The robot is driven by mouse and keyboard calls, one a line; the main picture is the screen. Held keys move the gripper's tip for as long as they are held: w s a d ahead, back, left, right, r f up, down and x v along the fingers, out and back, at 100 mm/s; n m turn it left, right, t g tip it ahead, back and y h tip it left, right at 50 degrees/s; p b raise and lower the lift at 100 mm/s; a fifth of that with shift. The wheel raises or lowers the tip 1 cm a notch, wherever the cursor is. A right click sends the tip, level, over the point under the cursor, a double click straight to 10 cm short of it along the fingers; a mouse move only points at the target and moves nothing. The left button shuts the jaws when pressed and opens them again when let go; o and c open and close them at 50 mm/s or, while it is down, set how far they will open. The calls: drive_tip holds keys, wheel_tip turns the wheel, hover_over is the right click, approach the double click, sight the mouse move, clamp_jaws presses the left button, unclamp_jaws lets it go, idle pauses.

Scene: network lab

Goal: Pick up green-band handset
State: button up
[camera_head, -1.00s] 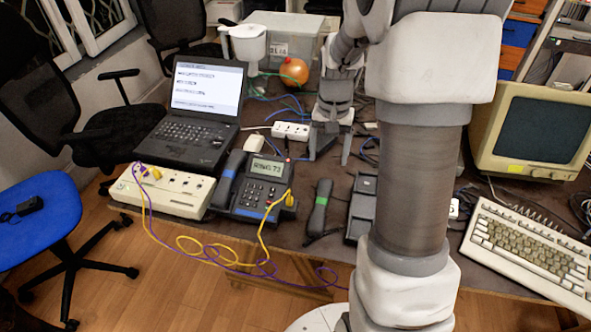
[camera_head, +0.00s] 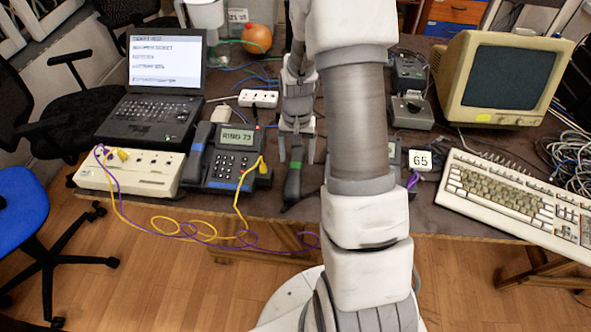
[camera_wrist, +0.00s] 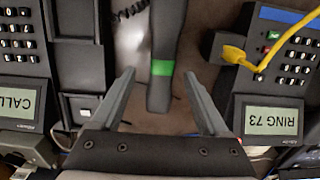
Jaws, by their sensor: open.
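The green-band handset (camera_head: 293,184) is dark grey and lies on the table, right of the phone reading "RING 73" (camera_head: 225,158). In the wrist view the handset (camera_wrist: 164,38) runs up the picture, with its green band near my fingertips. My gripper (camera_head: 296,150) is open and empty, over the handset. In the wrist view its fingers (camera_wrist: 159,75) are on either side of the handset's near end, with gaps on both sides. I cannot tell the height between them. My arm hides much of a second phone, whose empty cradle (camera_wrist: 82,65) shows in the wrist view.
The "RING 73" phone carries a blue-band handset (camera_head: 197,150) and a yellow cable. A beige box (camera_head: 130,172), a laptop (camera_head: 150,122), a power strip (camera_head: 258,98), a keyboard (camera_head: 510,195) and a monitor (camera_head: 510,78) stand around. Cables hang over the front edge.

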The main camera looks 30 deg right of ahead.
sight(295, 165)
drive_tip(key=f, duration=0.4)
drive_tip(key=shift+s+a+f, duration=0.1)
drive_tip(key=shift+a, duration=0.15)
clamp_jaws()
